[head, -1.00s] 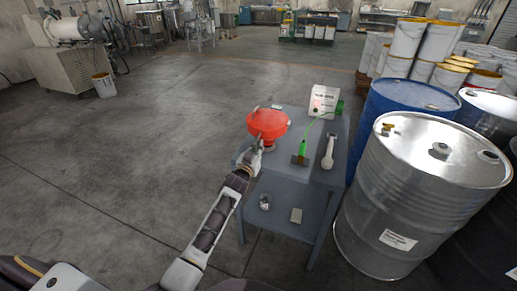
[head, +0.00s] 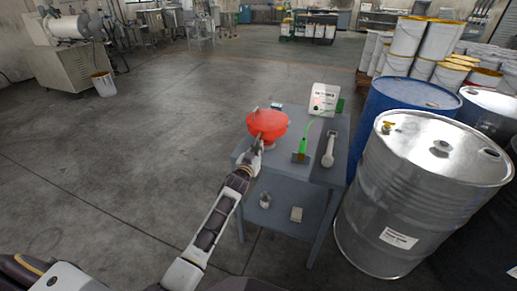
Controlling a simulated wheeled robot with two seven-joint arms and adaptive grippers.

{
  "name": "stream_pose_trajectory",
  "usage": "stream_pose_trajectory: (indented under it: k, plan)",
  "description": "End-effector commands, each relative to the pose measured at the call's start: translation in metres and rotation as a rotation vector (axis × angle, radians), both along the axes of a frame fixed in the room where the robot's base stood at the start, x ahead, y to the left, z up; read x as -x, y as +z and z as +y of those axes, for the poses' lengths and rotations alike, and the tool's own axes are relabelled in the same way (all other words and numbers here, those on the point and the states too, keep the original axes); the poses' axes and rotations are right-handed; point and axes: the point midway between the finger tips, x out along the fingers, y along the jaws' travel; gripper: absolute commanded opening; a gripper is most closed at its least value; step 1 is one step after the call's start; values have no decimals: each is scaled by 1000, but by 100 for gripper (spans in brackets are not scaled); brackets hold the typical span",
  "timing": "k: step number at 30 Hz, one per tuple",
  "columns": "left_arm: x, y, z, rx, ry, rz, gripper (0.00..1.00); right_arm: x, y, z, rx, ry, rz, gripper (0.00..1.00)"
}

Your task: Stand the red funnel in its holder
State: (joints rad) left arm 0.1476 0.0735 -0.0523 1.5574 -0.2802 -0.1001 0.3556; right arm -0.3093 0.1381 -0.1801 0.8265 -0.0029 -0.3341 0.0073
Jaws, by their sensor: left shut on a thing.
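The red funnel (head: 268,123) is upright, wide mouth up, over the left part of the grey table (head: 318,175). My left gripper (head: 259,140) is shut on the funnel at its near side. A pale ring-like part (head: 268,146) shows just below the funnel; I cannot tell whether it is the holder or whether the funnel touches it. The funnel's spout is hidden behind my gripper and the bowl. My right gripper is not in view.
Small items lie on the lower shelf (head: 280,222). A steel drum (head: 425,190) and a blue drum (head: 408,100) stand close on the right.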

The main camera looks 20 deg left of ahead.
Motion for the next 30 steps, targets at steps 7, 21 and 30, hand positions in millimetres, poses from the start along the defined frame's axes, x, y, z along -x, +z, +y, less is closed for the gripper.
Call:
stream_pose_trajectory:
  k: [7, 21, 30]
  plan:
    - [0, -2, 0, 0, 0, -4, 0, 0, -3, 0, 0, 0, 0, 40]
    - [0, -8, 0, 0, 0, -2, 19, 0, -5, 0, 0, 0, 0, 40]
    - [0, -9, 0, 0, 0, 0, 34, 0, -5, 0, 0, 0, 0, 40]
